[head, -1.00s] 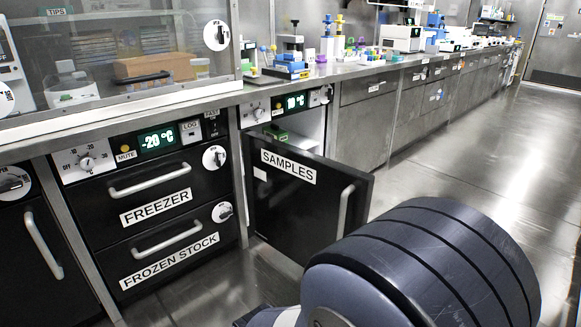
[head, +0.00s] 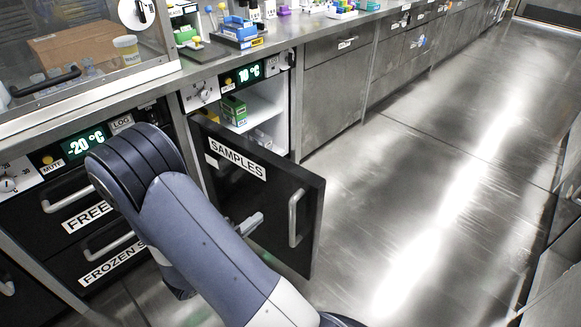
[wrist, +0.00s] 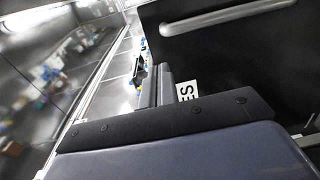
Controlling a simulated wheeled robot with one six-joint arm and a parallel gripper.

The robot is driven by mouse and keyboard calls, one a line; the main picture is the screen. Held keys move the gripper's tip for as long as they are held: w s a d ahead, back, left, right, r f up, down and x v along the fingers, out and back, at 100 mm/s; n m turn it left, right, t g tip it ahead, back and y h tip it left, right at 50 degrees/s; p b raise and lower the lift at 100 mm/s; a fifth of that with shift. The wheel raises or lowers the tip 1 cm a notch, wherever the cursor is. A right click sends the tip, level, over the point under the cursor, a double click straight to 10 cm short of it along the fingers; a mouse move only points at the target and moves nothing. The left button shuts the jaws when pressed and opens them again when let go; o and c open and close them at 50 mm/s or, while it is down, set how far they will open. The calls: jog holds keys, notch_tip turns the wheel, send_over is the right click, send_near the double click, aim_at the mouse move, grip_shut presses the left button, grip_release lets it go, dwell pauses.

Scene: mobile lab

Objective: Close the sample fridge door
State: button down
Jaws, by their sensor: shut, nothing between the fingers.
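The black sample fridge door (head: 265,210), labelled SAMPLES with a vertical bar handle (head: 294,218), stands wide open, swung out from the fridge (head: 262,118). Its lit interior shows white shelves with a green box (head: 233,110). My gripper (head: 252,222) is shut and empty, in front of the door's outer face, left of the handle; most of it is hidden behind my arm. I cannot tell whether it touches the door. In the wrist view, the fingers (wrist: 161,84) point along the black door panel (wrist: 240,62), with the handle (wrist: 228,17) above right.
The freezer drawers (head: 75,215) stand left of the fridge, partly behind my arm. A counter (head: 330,32) with lab items runs above. A glass-fronted hood (head: 85,50) is at upper left. Open floor (head: 420,190) lies to the right of the door.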

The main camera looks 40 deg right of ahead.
aim_at(293, 181)
jog(key=shift+t, duration=0.5)
jog(key=w+d, duration=0.1)
jog(key=d, duration=0.3)
jog(key=w+d+b, duration=0.1)
jog(key=d, duration=0.4)
jog(key=w+d, duration=0.1)
jog(key=d, duration=0.3)
jog(key=shift+w+d+r+b, duration=0.1)
jog(key=shift+w+d+b, duration=0.25)
jog(key=shift+d+b, duration=0.05)
